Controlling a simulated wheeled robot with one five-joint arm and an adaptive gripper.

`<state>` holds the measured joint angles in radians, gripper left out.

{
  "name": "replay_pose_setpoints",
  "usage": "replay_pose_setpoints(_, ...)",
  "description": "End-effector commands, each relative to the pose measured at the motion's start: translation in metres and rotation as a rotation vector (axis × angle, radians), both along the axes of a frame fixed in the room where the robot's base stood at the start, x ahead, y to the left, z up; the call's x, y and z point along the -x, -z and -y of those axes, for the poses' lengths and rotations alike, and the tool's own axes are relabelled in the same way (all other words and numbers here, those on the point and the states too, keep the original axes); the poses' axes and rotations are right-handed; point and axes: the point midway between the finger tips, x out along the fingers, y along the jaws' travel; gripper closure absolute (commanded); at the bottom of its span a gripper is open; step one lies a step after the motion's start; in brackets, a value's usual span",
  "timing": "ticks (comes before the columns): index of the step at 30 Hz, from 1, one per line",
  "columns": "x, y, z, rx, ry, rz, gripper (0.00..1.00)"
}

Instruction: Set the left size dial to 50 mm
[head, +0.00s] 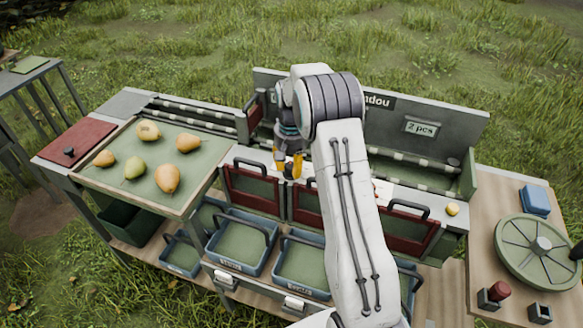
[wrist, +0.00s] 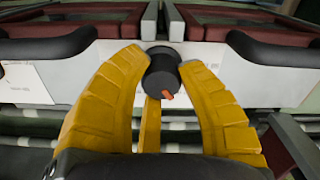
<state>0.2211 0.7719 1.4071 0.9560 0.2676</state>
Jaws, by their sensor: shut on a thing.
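The size dial (wrist: 162,70) is a small dark round knob with an orange mark on its lower edge in the wrist view. The yellow fingers of my gripper (wrist: 163,66) are shut on it, one on each side. White plates (wrist: 25,84) lie either side of the dial; I cannot read a scale on them. In the head view my gripper (head: 289,165) points down at the white strip of the sorting bench, and the dial under it is hidden.
Dark handles (wrist: 45,47) (wrist: 270,48) stand close on both sides of my fingers, above dark red gates (head: 252,188). A tray (head: 205,165) of several pears is at left. Blue crates (head: 240,262) sit below. A green handwheel (head: 535,250) is at right.

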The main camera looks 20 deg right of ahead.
Motion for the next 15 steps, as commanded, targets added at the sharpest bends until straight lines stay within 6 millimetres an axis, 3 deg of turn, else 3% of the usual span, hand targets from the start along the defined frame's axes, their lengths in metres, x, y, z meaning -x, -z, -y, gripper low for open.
replay_pose_setpoints(15,0.0057,0.005,-0.0008,-0.007,-0.495,-0.019,0.98)
